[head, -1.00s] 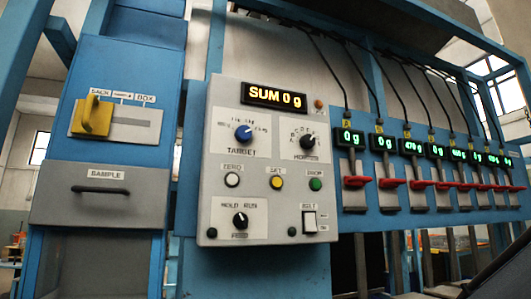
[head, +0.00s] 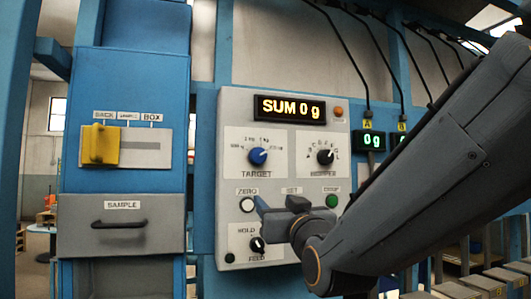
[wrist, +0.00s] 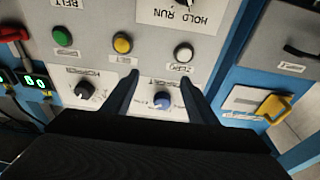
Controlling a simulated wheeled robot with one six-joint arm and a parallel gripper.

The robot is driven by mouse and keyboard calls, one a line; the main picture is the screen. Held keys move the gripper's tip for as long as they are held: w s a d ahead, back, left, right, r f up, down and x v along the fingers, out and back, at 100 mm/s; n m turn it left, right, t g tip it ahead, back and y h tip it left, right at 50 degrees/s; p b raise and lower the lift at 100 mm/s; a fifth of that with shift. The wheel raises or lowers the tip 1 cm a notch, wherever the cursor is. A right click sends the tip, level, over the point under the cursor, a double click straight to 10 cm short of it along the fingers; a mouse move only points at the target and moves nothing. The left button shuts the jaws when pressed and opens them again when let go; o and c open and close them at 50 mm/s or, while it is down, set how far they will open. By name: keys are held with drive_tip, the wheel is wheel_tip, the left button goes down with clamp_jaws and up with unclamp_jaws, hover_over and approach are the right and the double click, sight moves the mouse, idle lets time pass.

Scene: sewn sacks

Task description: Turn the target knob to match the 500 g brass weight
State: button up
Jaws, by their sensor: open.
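The blue target knob (head: 258,156) is on the grey control panel (head: 285,107), above the word TARGET. Its pale pointer seems to point up and right; the scale marks are too small to read surely. My gripper (head: 279,204) is in front of the panel, lower than the knob in the head view, and covers the button under SET. In the wrist view, the panel is upside down and the knob (wrist: 162,101) shows between the two open fingers (wrist: 160,79), apparently apart from both. No brass weight is in view.
The hopper knob (head: 325,156) is close at the right. The ZERO button (head: 247,205) and the green DROP button (head: 332,200) are near my gripper. A yellow lever (head: 100,144) and the SAMPLE drawer (head: 122,224) are at the left. The display (head: 290,108) reads SUM 0 g.

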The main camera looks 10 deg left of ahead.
drive_tip(key=t+y+p, duration=0.1)
drive_tip(key=t, duration=0.1)
approach(260, 158)
drive_tip(key=p+x, duration=0.2)
drive_tip(key=x, duration=0.6)
drive_tip(key=shift+w+a+r, duration=0.1)
drive_tip(key=shift+a, duration=0.05)
drive_tip(key=shift+y, duration=0.3)
drive_tip(key=c, duration=1.1)
